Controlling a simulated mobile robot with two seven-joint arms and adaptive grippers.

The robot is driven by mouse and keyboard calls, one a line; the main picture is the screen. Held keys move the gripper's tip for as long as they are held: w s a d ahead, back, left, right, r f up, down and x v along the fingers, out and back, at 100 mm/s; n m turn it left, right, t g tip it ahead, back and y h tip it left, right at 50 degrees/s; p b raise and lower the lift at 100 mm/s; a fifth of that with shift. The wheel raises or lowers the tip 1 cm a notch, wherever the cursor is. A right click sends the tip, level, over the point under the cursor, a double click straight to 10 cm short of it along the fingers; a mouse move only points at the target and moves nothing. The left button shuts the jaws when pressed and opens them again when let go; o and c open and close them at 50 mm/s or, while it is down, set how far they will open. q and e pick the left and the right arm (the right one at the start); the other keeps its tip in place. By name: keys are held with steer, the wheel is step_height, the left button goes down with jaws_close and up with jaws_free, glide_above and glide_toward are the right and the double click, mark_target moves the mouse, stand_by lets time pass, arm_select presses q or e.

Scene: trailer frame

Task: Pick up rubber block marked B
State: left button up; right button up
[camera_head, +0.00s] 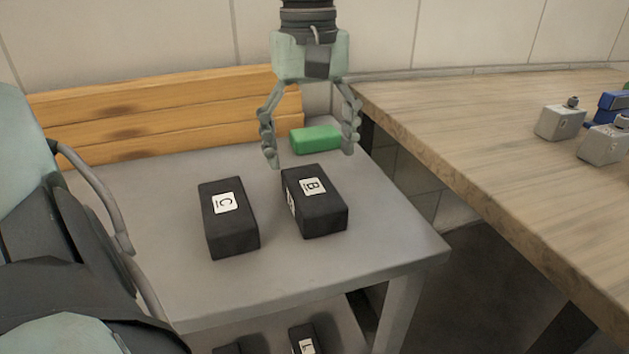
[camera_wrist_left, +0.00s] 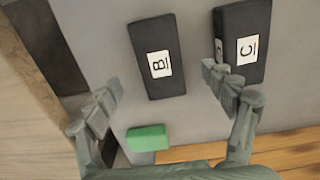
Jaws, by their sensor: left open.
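The black rubber block marked B (camera_head: 318,214) lies on the grey table, its white label facing up. It also shows in the left wrist view (camera_wrist_left: 163,82). My left gripper (camera_head: 311,157) is open and empty above the table, just behind block B, with its fingers pointing down. In the left wrist view its fingers (camera_wrist_left: 160,88) are spread to either side of block B's near end, apart from it. A black block marked C (camera_head: 231,235) lies to the left of B, with a gap between them. My right gripper is not in view.
A green block (camera_head: 316,139) lies behind B at the back of the grey table (camera_head: 350,262). Wooden planks (camera_head: 170,112) run along the back. A wooden workbench (camera_head: 480,140) with grey blocks (camera_head: 560,122) stands at the right. A block marked L (camera_head: 304,340) is on a lower shelf.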

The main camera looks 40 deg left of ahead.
mark_target(312, 186)
arm_select(q)
steer(key=shift+s+a+f, duration=0.1)
steer(key=shift+a+f, duration=0.15)
steer(key=f, duration=0.7)
steer(key=shift+w+d, duration=0.1)
steer(key=shift+w, duration=0.1)
steer(key=c, duration=1.7)
